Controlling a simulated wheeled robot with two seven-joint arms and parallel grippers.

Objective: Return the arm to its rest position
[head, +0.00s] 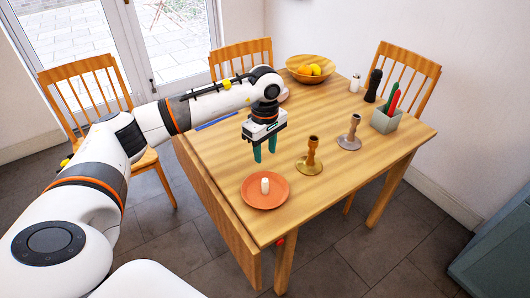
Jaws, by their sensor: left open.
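My left arm reaches in from the left across the wooden table (345,172). My left gripper (265,157) hangs above the table with its green fingers pointing down, apart and with nothing between them. An orange plate (279,199) lies below it near the table's front edge. A short white candle (265,186) stands upright on the plate. A brass candle holder (311,158) and a greyish one (352,133) stand to the right of the gripper. My right gripper is not in view.
At the back are a wooden bowl (298,69) with yellow-orange fruit, a white shaker (354,83), a dark mill (373,85) and a grey-green utensil box (384,123). Wooden chairs (90,78) stand around the table. A blue item (217,121) lies partly behind my arm. The table's front right is clear.

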